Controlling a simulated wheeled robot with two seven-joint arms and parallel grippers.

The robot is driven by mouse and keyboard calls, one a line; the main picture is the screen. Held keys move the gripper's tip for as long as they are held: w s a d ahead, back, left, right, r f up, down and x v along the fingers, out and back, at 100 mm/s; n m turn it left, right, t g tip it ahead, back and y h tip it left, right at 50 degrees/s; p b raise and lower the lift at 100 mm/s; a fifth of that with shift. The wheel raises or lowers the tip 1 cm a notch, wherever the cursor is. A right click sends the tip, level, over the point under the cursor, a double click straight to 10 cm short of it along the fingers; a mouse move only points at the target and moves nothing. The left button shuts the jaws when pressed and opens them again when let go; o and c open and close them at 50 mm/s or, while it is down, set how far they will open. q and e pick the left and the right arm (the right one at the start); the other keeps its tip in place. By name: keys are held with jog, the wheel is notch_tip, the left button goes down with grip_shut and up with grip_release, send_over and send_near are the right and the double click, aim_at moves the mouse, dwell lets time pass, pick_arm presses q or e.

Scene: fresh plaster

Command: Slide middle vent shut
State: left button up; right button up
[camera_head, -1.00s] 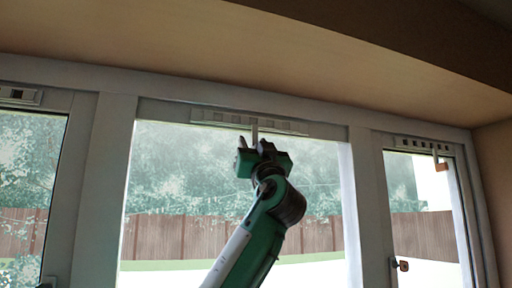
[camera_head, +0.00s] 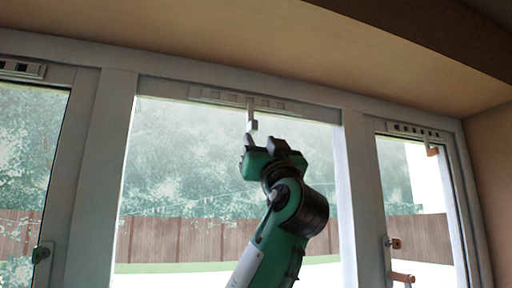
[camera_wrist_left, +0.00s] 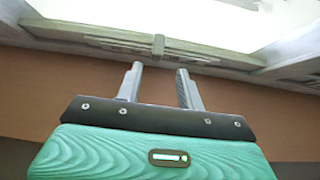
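The middle vent (camera_head: 218,95) is a pale strip along the top of the middle window frame. Its slider tab (camera_head: 252,116) hangs down near the middle of the strip. Faint squares show along the strip; I cannot tell how far it is open. My left gripper (camera_head: 262,143) is just below the tab, apart from it. In the left wrist view its two fingers (camera_wrist_left: 158,84) are spread and empty, with the tab (camera_wrist_left: 158,45) beyond them, roughly in line with the gap. The vent strip (camera_wrist_left: 110,43) runs across behind it. My right gripper is not in view.
A right vent (camera_head: 415,132) with dark slots and an orange-tinted tab (camera_head: 432,151) is above the right window. A left vent (camera_head: 20,68) shows at the edge. The ceiling overhang (camera_head: 230,45) lies above. Window handles (camera_head: 395,243) sit on the frames.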

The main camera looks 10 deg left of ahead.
pick_arm(q)
jog(key=shift+b+v, duration=0.55)
jog(key=shift+v, duration=0.95)
